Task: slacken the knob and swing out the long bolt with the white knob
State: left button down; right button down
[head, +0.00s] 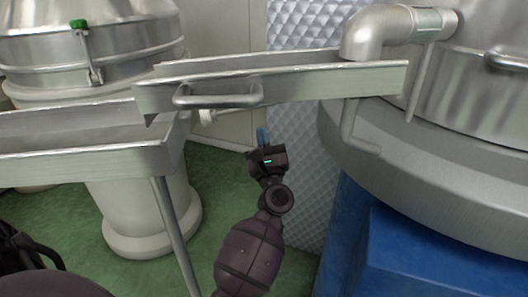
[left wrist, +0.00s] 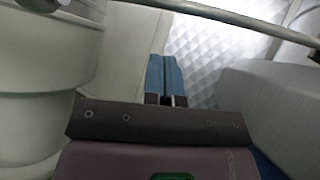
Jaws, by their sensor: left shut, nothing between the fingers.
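A small white rounded piece (head: 207,116), perhaps the white knob, shows just below the steel trough's handle in the head view. The trough hides what lies behind it, so I cannot make out a long bolt. A clamp with a green knob (head: 78,24) sits on the left steel vessel. My left gripper (head: 262,135) is below and to the right of the white piece, apart from it. Its blue fingers (left wrist: 165,76) are closed together with nothing between them, and they point at the wall panels in the left wrist view. My right gripper does not show.
A steel trough (head: 330,82) with a bar handle (head: 218,96) crosses above my left gripper. A lower trough (head: 80,162) stands on a leg at left. A large steel vessel (head: 450,160) with a pipe and a blue base (head: 430,255) fill the right.

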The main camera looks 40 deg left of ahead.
pick_arm(q)
jog(key=r, duration=0.2)
jog(key=a+r+p, duration=0.1)
jog(key=r, duration=0.1)
jog(key=shift+w+a+r, duration=0.1)
jog(key=shift+w+a, duration=0.1)
jog(key=r+m+p, duration=0.1)
jog(key=r+m+t+h+p, duration=0.1)
jog(key=r, duration=0.1)
jog(key=r+m+t+h+p, duration=0.1)
jog(key=p, duration=0.1)
jog(key=shift+s+a+r+m, duration=0.15)
jog(key=shift+s+a+m, duration=0.15)
jog(key=shift+m, duration=0.1)
